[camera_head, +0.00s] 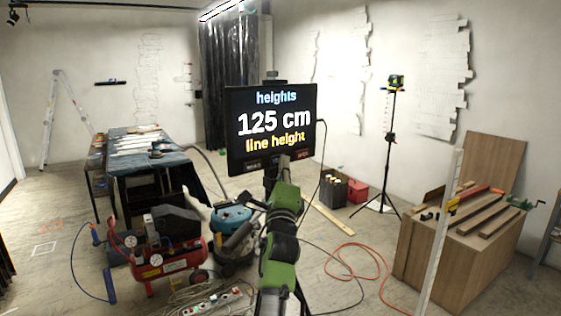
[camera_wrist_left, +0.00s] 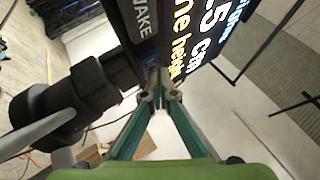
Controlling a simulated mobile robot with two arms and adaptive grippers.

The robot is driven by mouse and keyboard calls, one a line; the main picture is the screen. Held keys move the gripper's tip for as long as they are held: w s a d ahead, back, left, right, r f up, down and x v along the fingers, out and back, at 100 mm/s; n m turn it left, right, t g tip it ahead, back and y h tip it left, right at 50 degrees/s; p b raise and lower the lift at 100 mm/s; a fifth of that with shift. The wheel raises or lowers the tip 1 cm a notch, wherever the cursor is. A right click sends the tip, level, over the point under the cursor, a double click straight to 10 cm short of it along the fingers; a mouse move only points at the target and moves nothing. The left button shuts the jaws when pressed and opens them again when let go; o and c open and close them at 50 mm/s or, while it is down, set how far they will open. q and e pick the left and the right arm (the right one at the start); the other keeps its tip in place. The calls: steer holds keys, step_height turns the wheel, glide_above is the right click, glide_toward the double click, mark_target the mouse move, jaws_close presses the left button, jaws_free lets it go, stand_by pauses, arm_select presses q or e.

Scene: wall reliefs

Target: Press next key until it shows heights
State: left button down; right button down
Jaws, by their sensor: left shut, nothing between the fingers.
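A black display (camera_head: 273,100) stands upright on a post and reads "heights", "125 cm" and "line height". Along its lower edge are small keys: a dark one at left (camera_head: 253,165) and a reddish one at right (camera_head: 304,155). In the left wrist view the display (camera_wrist_left: 205,30) is close and turned on its side, with "WAKE" legible on one key. My left gripper (camera_head: 283,160) is shut and empty at the display's lower edge, hiding part of the key row. Its fingertips (camera_wrist_left: 159,82) meet near the key strip; I cannot tell whether they touch it. My right gripper is not in view.
A red compressor (camera_head: 165,262) and a blue vacuum (camera_head: 232,220) stand at left on the floor, before a workbench (camera_head: 150,165). A tripod laser (camera_head: 396,82) and a wooden bench (camera_head: 455,245) are at right. Cables and an orange hose (camera_head: 345,262) lie on the floor.

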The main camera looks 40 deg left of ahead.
arm_select(q)
steer(key=shift+d, duration=0.15)
steer(key=shift+s+d, duration=0.3)
steer(key=shift+d, duration=0.35)
steer(key=d, duration=0.2)
steer(key=s+d+b, duration=0.1)
steer(key=d, duration=0.1)
steer(key=shift+s+d, duration=0.2)
steer(key=shift+d, duration=0.15)
stand_by(0.5)
